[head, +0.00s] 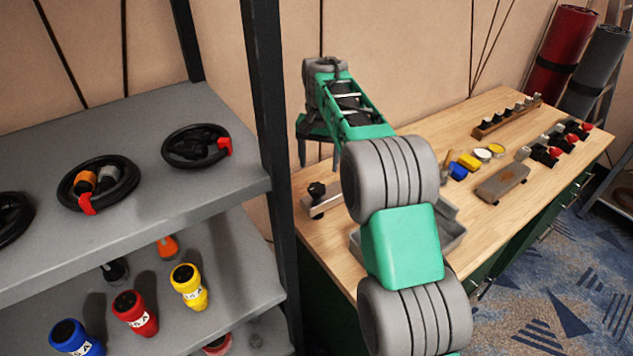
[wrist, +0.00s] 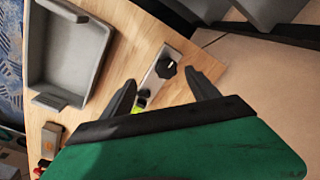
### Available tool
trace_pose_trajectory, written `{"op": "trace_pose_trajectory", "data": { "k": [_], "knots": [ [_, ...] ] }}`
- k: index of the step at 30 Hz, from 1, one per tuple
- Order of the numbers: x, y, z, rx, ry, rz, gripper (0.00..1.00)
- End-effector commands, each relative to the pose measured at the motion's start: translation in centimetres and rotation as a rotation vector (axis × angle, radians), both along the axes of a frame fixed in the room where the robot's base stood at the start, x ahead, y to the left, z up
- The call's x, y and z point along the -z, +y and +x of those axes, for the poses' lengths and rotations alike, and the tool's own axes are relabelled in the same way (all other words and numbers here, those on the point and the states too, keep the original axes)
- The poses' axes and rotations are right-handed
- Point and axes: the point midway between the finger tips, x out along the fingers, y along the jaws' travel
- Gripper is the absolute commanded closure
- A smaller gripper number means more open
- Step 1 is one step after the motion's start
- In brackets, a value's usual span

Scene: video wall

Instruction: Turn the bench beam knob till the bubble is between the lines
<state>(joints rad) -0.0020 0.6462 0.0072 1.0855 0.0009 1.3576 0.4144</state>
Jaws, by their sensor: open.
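The bench beam (head: 320,207) is a pale bar on the wooden bench, close to the shelf post. Its black knob (head: 317,190) stands upright at one end. In the wrist view the knob (wrist: 166,69) has a white mark and lies between and just beyond the fingertips. My gripper (head: 319,162) is open, pointing down above the beam, apart from the knob. It also shows in the wrist view (wrist: 160,77). A yellow-green vial (wrist: 138,107) is partly hidden by a finger; the bubble and lines cannot be made out.
A grey tray (wrist: 103,55) lies beside the beam, partly behind my arm in the head view. A dark shelf post (head: 268,130) stands close left of the beam. Blocks, tins and a rack (head: 507,118) are farther along the bench (head: 470,235).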

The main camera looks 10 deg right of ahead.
Motion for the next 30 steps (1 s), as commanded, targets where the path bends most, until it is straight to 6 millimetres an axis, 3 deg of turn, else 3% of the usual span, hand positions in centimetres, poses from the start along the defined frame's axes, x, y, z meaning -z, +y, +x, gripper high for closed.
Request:
{"op": "trace_pose_trajectory", "data": {
  "k": [3, 6, 11, 21, 30],
  "knots": [
    [2.7, -0.1, 2.5, 0.050, 0.033, 0.001, 0.30],
    [3.7, -0.1, 3.3, 0.073, 0.044, 0.002, 0.30],
    [5.5, -0.1, 3.4, 0.078, 0.049, 0.002, 0.30],
    [11.1, -0.1, 3.4, 0.077, 0.046, 0.002, 0.30],
    [11.8, -0.1, 3.4, 0.077, 0.046, 0.002, 0.30]
  ]
}}
